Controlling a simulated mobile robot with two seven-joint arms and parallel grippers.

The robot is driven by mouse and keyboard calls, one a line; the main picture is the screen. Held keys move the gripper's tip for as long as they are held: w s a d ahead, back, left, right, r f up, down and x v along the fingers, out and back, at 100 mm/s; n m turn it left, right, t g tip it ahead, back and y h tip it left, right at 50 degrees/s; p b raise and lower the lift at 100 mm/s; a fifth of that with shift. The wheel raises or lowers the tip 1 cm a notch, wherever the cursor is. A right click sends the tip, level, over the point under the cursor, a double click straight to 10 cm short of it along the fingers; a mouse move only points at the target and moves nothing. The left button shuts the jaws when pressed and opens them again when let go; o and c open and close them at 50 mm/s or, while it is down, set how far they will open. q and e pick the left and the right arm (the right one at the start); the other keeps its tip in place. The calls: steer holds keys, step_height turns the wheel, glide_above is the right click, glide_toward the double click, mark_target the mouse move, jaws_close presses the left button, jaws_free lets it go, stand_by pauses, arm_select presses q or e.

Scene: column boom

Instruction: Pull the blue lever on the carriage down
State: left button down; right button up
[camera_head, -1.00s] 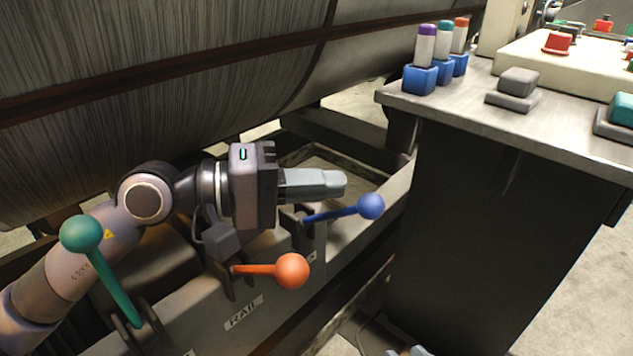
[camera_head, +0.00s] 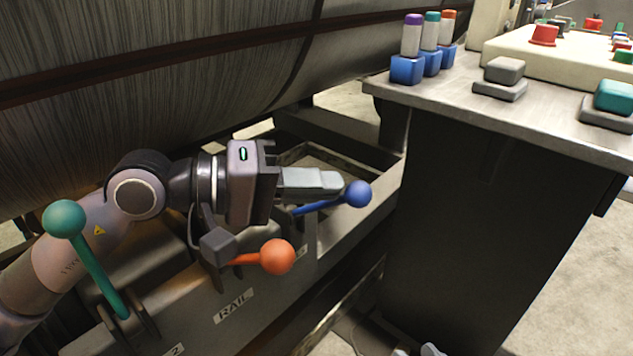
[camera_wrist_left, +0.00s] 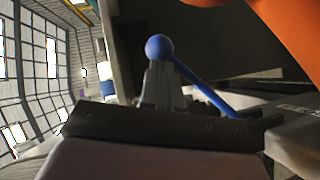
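The blue lever (camera_head: 357,194) on the carriage has a round blue ball at the end of a thin blue rod. The rod sticks out to the right from its mount, rising slightly toward the ball. My left gripper (camera_head: 330,183) is just above and left of the ball, its fingers together and over part of the rod in the head view. In the left wrist view the ball (camera_wrist_left: 159,47) shows just beyond the fingertips (camera_wrist_left: 161,68), and the rod runs down to the right beside them. Contact cannot be told. Two pale tips, probably my right gripper (camera_head: 416,351), show at the bottom edge.
An orange lever (camera_head: 277,257) sits just below my left wrist, and a teal lever (camera_head: 64,218) stands at the left by my arm. A large drum (camera_head: 150,80) is behind. A bench (camera_head: 520,128) with buttons and blue-based holders is at the right.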

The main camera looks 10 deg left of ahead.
arm_select(q)
steer(key=v, duration=0.7)
arm_select(e)
steer(key=shift+f, duration=0.1)
arm_select(q)
steer(key=shift+a, duration=0.1)
